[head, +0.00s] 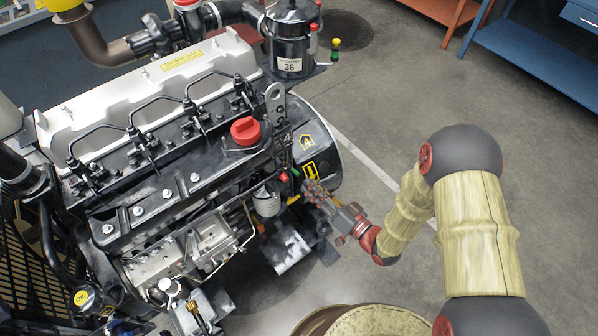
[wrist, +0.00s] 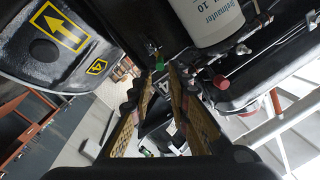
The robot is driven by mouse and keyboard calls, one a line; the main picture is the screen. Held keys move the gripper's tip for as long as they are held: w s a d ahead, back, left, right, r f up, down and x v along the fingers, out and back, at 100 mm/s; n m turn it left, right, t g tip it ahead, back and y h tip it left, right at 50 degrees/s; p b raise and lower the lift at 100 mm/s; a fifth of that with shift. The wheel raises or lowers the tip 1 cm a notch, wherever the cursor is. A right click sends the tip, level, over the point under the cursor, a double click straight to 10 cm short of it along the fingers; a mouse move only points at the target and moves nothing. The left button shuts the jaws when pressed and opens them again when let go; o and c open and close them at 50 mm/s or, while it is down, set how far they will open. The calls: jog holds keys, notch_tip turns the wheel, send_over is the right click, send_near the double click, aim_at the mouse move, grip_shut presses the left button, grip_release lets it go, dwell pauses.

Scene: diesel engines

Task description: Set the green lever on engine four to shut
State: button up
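Engine four (head: 180,130) fills the left of the head view, with a yellow "4" label (head: 307,141) on its near end. A small green lever (head: 294,172) shows low on that end, close to a red-ended part (head: 284,177). My gripper (head: 309,185) points at this spot from the right, its tips close to the green lever. In the wrist view the green lever (wrist: 159,62) appears at the gap between my fingertips (wrist: 162,72). The fingers are apart, with a narrow gap and nothing visibly held. Whether they touch the lever, I cannot tell.
A white filter (wrist: 208,20) and a red knob (wrist: 220,82) lie near the fingers in the wrist view. A black canister (head: 290,35) and a red cap (head: 246,131) stand above. Blue shelving (head: 540,60) stands at the back right. The floor between is clear.

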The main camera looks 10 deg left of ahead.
aim_at(296, 172)
jog(key=b+x, duration=0.2)
jog(key=x, duration=0.5)
jog(key=shift+w+a, duration=0.15)
jog(key=shift+a, duration=0.1)
jog(key=shift+c, duration=0.2)
jog(key=c, duration=0.4)
grip_shut()
